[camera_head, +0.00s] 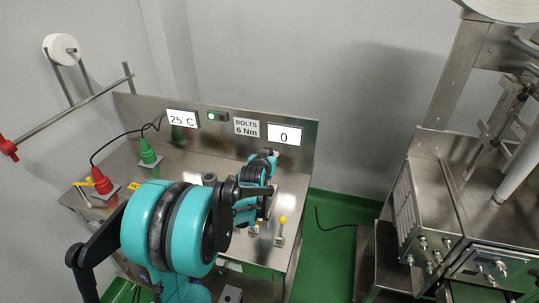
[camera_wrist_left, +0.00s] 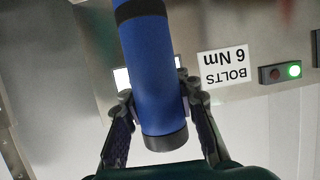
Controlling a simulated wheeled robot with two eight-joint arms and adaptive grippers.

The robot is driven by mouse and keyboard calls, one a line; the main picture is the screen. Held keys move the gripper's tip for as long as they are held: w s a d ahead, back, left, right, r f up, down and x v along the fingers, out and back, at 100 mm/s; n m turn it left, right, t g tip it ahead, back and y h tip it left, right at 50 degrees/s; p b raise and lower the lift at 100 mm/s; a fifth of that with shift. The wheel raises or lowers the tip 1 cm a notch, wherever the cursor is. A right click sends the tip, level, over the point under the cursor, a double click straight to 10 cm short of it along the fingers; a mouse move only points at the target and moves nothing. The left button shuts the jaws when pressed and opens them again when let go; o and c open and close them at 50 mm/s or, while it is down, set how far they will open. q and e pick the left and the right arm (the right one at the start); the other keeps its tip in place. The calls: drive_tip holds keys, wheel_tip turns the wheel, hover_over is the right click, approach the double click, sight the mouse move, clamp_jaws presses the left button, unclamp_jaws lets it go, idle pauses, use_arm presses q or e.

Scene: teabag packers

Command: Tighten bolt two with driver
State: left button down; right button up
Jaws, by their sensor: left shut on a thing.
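The driver (camera_wrist_left: 150,62) is a blue cylinder with a black band and a dark end cap, seen close up in the left wrist view. My left gripper (camera_wrist_left: 158,92) has one finger on each side of it and is shut on it. In the head view my left arm reaches over the steel bench (camera_head: 215,160), and its own links hide the gripper's fingers and the driver. The driver's working tip and bolt two cannot be made out. The bolt display (camera_head: 284,134) reads 0, beside a "BOLTS 6 Nm" label (camera_head: 246,127). My right gripper is not in view.
Green (camera_head: 149,152) and red (camera_head: 102,181) cabled devices stand on the bench's left side. A yellow-knobbed lever (camera_head: 282,222) is near its right edge. A lit green switch (camera_head: 212,116) is on the back panel. A steel machine (camera_head: 435,215) stands right, beyond green floor.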

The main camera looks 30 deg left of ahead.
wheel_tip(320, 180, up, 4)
drive_tip(key=p, duration=0.3)
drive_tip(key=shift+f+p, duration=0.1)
drive_tip(key=shift+p, duration=0.2)
idle(0.4)
